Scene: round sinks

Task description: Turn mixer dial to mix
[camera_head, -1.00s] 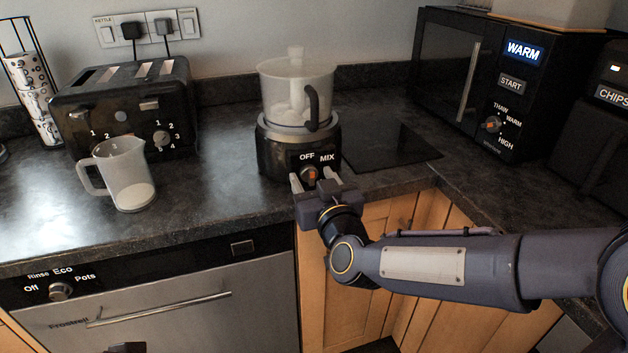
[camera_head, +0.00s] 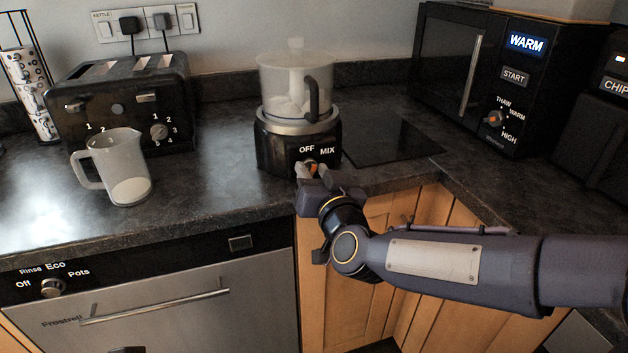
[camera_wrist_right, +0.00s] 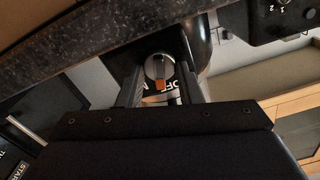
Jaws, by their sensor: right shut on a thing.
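The mixer (camera_head: 275,150) stands on the counter, a black base under a clear bowl with a dark handle. OFF and MIX are printed on its front above a small dial (camera_head: 311,166) with an orange mark. My right gripper (camera_head: 313,172) is at the dial, partly covering it. In the right wrist view the grey dial (camera_wrist_right: 158,67) sits between the two fingers (camera_wrist_right: 160,80), its orange mark at the dial's lower edge beside the labels. I cannot tell the exact setting. A small dark part at the bottom edge may be my left gripper (camera_head: 127,350).
A measuring jug (camera_head: 128,175) and a black toaster (camera_head: 125,105) stand left of the mixer. A microwave (camera_head: 490,80) is at the right, with a flat black plate (camera_head: 395,145) before it. The counter's front edge runs just below the mixer; a dishwasher (camera_head: 160,310) is under it.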

